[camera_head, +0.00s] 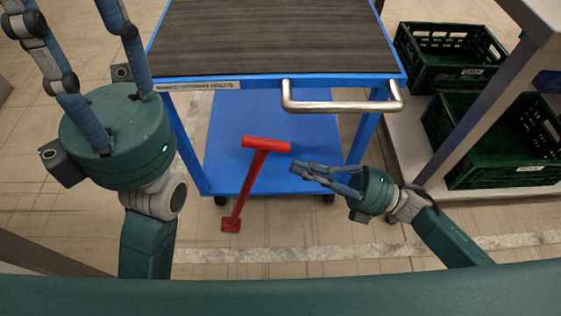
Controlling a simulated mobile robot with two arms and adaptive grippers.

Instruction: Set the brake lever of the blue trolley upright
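The blue trolley (241,83) stands in the middle with a grey bar handle (340,107) at its near side. Its red brake lever (247,188) has a T-shaped grip (267,145) and a foot near the floor at the trolley's near left. The lever leans, its grip up and to the right of its foot. My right gripper (293,167) is to the right of the lever, its fingers pointing left just below the grip, with nothing visibly held. Its fingertips look close together. My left gripper (70,8) is at upper left, its fingers spread, away from the lever.
Green crates (447,85) (500,178) sit on a pale shelf unit on the right, with a grey post (484,108) before them. The tiled floor (290,240) in front of the trolley is clear. The trolley's lower deck (225,130) is behind the lever.

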